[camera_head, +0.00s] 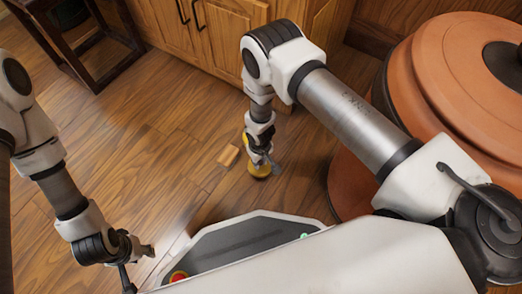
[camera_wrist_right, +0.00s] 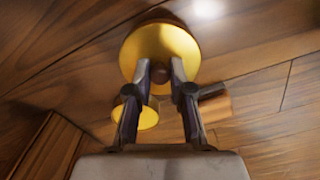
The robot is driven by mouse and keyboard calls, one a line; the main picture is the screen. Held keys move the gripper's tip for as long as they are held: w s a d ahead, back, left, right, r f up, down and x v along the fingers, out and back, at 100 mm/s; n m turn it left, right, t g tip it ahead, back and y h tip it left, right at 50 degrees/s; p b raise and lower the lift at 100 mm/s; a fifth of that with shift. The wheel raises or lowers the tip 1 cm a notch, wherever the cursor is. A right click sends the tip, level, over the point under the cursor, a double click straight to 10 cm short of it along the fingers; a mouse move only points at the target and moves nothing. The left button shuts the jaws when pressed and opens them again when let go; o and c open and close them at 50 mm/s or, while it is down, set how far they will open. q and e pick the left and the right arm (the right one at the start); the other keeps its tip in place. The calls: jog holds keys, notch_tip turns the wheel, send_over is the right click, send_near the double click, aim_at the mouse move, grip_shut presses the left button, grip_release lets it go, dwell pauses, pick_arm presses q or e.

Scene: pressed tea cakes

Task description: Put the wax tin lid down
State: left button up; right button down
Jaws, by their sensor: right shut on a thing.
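The wax tin lid, a round yellow disc (camera_wrist_right: 160,35) with a dark knob, is at the fingertips in the right wrist view. My right gripper (camera_wrist_right: 161,74) is shut on the lid's knob. In the head view my right gripper (camera_head: 266,160) points down over the floor, with the yellow lid (camera_head: 258,172) at its tips. A smaller yellow round thing (camera_wrist_right: 149,117), perhaps the tin, is partly hidden behind a finger. My left gripper (camera_head: 147,251) is low at the left, away from the lid; its finger opening is unclear.
A small light wooden block (camera_head: 228,155) lies on the plank floor (camera_head: 150,130) beside the right gripper. Wooden cabinets (camera_head: 215,35) stand behind, and a large terracotta vessel (camera_head: 440,60) is at the right. A dark wooden stand (camera_head: 80,40) is at the upper left. The floor left of the block is clear.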

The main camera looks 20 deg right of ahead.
aim_at(260, 162)
jog(key=f+b, duration=0.3)
jog(key=f, duration=0.1)
jog(key=shift+w+b, duration=0.2)
jog(key=shift+b, duration=0.1)
jog(key=shift+r, duration=0.25)
jog(key=shift+f, duration=0.2)
jog(key=c, duration=1)
grip_release()
jog(key=shift+c, duration=0.2)
notch_tip(260, 162, up, 13)
jog(key=p, duration=1.1)
jog(key=shift+s+f, duration=0.1)
jog(key=shift+f, duration=0.1)
jog(key=shift+f, duration=0.15)
